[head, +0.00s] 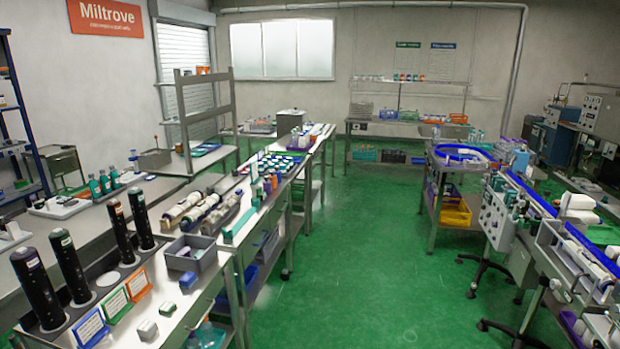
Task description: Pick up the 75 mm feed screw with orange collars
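Several long cylindrical parts lie side by side on the left bench, the size and form of screws. The left one (182,206) is pale with dark ends and may have brownish-orange bands. The middle one (197,213) has dark blue parts, and the right one (220,220) is greyish with teal. Collar colours are too small to be sure of, and no 75 mm marking is readable. My gripper is not in view.
A grey bin (191,263) sits just in front of the long parts. The green floor (365,255) between the benches is clear.

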